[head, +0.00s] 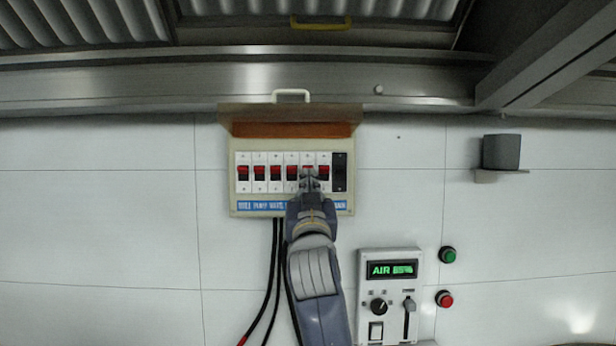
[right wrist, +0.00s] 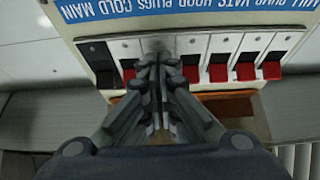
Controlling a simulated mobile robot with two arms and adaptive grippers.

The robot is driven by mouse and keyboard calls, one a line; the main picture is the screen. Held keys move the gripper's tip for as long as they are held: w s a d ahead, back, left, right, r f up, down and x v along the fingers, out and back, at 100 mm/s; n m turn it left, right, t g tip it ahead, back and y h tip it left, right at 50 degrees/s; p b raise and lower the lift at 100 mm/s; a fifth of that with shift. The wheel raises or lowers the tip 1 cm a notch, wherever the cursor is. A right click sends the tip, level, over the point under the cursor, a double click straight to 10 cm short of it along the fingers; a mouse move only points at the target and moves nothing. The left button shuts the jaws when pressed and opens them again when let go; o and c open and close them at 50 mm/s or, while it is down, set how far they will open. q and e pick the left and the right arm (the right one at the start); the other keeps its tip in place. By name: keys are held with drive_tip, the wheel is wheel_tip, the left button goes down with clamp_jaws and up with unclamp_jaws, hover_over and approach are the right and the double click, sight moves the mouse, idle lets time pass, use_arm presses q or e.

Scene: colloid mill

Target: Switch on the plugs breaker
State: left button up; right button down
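The breaker box (head: 241,205) is on the white wall with its lid raised. It has a row of red switches and a black one at the right end. A blue label strip (head: 262,205) runs below them; in the right wrist view the label (right wrist: 190,8) is upside down. The plugs breaker (head: 308,167) is the fifth from the left, mostly hidden behind my right gripper (head: 312,178). In the right wrist view the right gripper (right wrist: 159,66) has its fingertips together at this breaker; contact cannot be told. My left gripper is out of view.
The cold breaker (head: 324,172) and hood breaker (head: 292,172) flank the fingers closely. The raised lid (head: 290,114) juts out above the switches. Black cables (head: 272,270) hang below.

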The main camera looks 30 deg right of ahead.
drive_tip(key=s+a+f, duration=0.1)
drive_tip(key=s+a, duration=0.3)
drive_tip(key=s, duration=0.2)
drive_tip(key=shift+s+a+f+b, duration=0.15)
drive_tip(key=shift+s+b, duration=0.25)
drive_tip(key=shift+b, duration=0.05)
idle(0.6)
idle(0.4)
